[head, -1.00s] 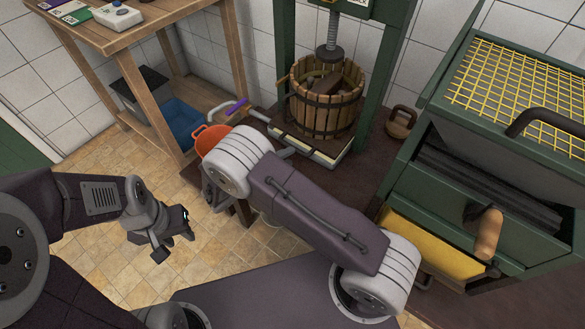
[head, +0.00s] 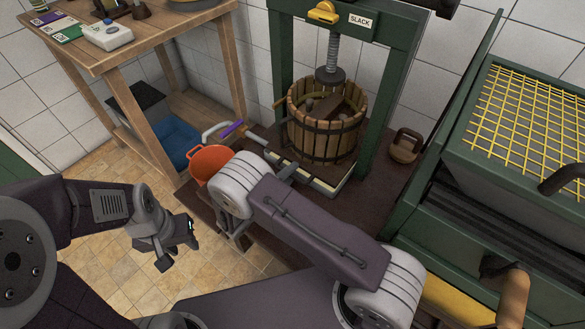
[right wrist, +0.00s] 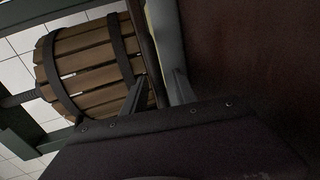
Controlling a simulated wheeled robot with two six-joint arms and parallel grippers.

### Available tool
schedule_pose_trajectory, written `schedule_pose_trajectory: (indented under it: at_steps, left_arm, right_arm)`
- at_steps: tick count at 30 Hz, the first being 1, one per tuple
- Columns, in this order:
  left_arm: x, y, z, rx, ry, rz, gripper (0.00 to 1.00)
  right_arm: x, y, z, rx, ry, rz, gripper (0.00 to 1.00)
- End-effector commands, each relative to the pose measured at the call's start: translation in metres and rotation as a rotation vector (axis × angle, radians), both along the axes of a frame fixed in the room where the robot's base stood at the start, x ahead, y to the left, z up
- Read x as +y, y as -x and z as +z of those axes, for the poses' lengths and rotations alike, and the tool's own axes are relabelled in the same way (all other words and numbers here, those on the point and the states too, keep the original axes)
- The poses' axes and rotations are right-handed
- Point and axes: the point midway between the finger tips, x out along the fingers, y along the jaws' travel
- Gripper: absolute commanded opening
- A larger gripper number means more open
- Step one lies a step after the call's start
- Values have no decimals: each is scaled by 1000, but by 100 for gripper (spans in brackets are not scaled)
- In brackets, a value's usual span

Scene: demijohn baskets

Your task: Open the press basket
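The press basket (head: 326,138) is a slatted wooden tub with dark metal hoops. It stands upright on a shallow pale-rimmed tray (head: 331,190) under the screw of the green press. Dark lumps and wooden pieces show inside it. In the right wrist view the basket (right wrist: 90,65) lies at the upper left, tilted by the camera. My right gripper (right wrist: 160,74) has two fingers apart with nothing seen gripped; it is close to the basket's near side and the tray. In the head view my arm hides most of it. My left gripper (head: 178,250) hangs open and empty over the floor.
A wooden table (head: 150,40) stands at the left. An orange bucket (head: 211,162) sits beside my right wrist. A green machine with a yellow grid (head: 525,120) fills the right. A brown weight (head: 405,147) rests right of the press, whose sign (head: 361,21) reads SLACK.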

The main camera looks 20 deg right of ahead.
Motion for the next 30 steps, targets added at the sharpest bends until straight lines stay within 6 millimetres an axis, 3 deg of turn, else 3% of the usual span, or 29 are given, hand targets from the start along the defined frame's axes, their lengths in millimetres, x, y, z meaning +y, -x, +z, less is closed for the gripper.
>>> schedule_pose_trajectory:
  at_steps: [4, 8, 30]
  left_arm:
    - [0, 0, 0, 0, 0, 0, 36]
    - [0, 0, 0, 0, 0, 0, 36]
    - [0, 0, 0, 0, 0, 0, 36]
  right_arm:
    - [0, 0, 0, 0, 0, 0, 34]
    - [0, 0, 0, 0, 0, 0, 0]
    - [0, 0, 0, 1, 0, 0, 0]
